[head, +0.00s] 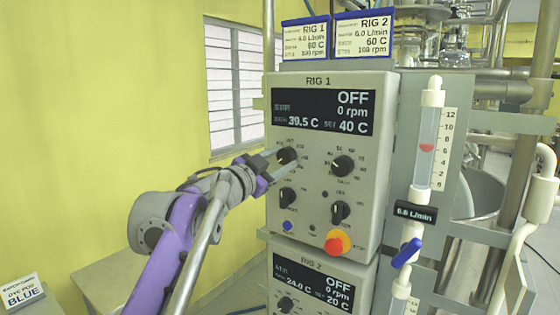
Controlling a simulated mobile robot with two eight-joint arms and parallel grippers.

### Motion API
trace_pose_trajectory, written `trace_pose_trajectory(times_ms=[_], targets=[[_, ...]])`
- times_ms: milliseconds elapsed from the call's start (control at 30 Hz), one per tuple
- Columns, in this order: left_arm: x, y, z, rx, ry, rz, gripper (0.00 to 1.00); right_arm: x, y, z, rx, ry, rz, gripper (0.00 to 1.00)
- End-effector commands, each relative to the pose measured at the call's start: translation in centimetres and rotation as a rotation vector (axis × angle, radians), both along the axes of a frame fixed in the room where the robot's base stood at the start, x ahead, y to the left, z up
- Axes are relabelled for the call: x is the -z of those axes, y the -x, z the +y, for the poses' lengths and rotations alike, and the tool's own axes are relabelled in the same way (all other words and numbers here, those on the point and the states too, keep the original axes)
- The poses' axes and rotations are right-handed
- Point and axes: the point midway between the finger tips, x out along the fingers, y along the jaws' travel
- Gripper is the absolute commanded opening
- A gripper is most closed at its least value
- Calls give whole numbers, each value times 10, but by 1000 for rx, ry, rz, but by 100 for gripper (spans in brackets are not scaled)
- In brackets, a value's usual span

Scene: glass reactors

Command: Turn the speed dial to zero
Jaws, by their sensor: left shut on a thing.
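The RIG 1 control box (385,220) faces me, and its display (322,112) reads OFF, 0 rpm, 39.5 C and SET 40 C. A black dial (287,155) at the upper left of its panel appears to be the speed dial; its small scale marks are hard to read. My left gripper (283,164) reaches in from the left and is shut on this dial, with its fingers partly covering the dial and scale. My right gripper is out of view.
Other black dials (343,166) and a red-and-yellow stop button (337,242) share the panel. The RIG 2 box (322,262) is just below. A flow tube (427,135) with a blue valve handle (406,252) stands at the right. Yellow wall lies left.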

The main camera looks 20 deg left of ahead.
Motion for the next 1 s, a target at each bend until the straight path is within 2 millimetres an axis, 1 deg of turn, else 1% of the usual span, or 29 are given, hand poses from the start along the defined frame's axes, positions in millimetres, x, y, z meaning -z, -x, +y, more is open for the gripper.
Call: trace_pose_trajectory(times_ms=[267, 300, 367, 400, 467, 700, 800, 867, 967, 1000], targets=[[0, 0, 0, 0, 2, 1, 0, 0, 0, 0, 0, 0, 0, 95], [0, 0, 0, 0, 2, 1, 52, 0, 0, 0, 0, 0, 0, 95], [0, 0, 0, 0, 2, 1, 63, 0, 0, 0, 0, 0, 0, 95], [0, 0, 0, 0, 2, 1, 70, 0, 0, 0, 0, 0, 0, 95], [0, 0, 0, 0, 1, 0, 80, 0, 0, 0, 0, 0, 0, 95], [0, 0, 0, 0, 1, 0, 80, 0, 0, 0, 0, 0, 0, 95], [1, 3, 1, -1, 0, 0, 80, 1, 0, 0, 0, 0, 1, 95], [1, 8, 4, -3, 0, 1, 80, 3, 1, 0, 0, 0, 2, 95], [4, 23, 9, -2, 0, 1, 80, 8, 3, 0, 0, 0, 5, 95], [5, 30, 12, -3, -1, 1, 80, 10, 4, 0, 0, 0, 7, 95]])
